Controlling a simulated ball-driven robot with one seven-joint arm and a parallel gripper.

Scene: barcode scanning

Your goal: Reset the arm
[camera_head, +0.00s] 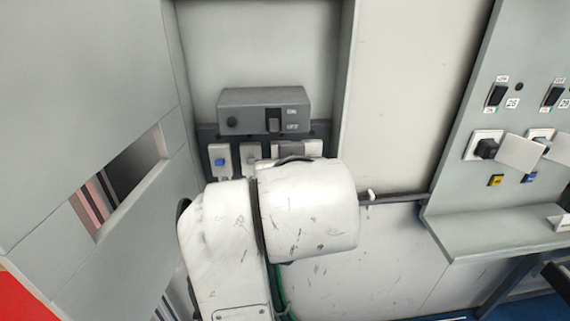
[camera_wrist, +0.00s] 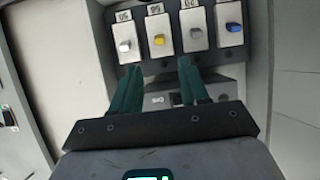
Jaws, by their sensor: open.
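My white arm fills the lower middle of the head view, in front of a wall recess. My gripper (camera_wrist: 160,67) shows in the wrist view with its two dark green fingers apart and nothing between them. The fingers point toward a dark panel (camera_wrist: 155,66) with a row of light plates bearing grey, yellow and blue buttons. I cannot tell whether the fingertips touch it. In the head view my gripper is hidden behind my arm.
A grey switch box (camera_head: 248,98) marked ON and OFF is mounted above the button plates (camera_head: 220,172), partly hidden by my arm. A slotted grey wall (camera_head: 60,190) stands at left. A grey console (camera_head: 505,222) with switches and a ledge stands at right.

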